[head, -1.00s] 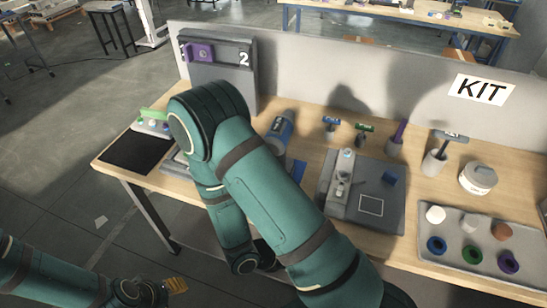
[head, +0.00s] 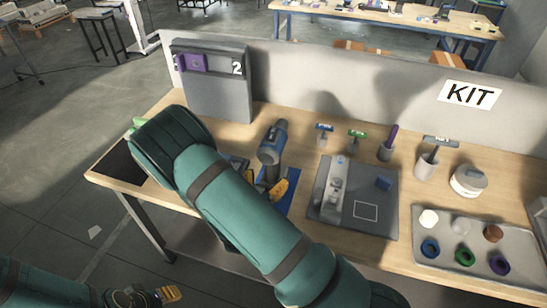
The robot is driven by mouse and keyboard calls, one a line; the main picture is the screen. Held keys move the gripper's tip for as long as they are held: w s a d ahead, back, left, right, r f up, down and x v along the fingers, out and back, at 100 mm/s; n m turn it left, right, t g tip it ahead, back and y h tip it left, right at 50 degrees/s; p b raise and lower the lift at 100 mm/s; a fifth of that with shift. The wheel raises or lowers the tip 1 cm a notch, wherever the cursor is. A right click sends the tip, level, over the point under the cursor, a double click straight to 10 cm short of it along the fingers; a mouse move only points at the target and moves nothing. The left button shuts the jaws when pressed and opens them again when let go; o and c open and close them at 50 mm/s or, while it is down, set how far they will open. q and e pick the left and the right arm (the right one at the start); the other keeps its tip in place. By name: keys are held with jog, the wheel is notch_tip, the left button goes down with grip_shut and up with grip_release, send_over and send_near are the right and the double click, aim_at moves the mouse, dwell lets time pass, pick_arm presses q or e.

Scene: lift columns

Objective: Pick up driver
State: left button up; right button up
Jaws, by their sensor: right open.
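The driver (head: 272,142), a blue and dark grey power tool, stands on the wooden table between the grey panel and the grey fixture board. My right gripper (head: 266,182) is open at the driver's lower part. One yellow finger shows just right of the driver's handle; my forearm hides much of the rest. I cannot tell whether it touches the driver. My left gripper (head: 158,296) is low at the bottom left, away from the table, with a yellow fingertip visible. I cannot tell its opening.
A grey board (head: 385,222) with small parts lies right of the driver. Small blue- and green-topped tools (head: 357,135), grey cups (head: 424,168), a white jar (head: 468,181) and a parts tray (head: 420,256) stand further right. A grey panel (head: 217,98) stands behind left.

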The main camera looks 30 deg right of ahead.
jog(key=shift+f+x, duration=0.2)
jog(key=shift+x, duration=2.9)
jog(key=shift+s, duration=0.1)
jog(key=shift+r, duration=0.1)
grip_shut()
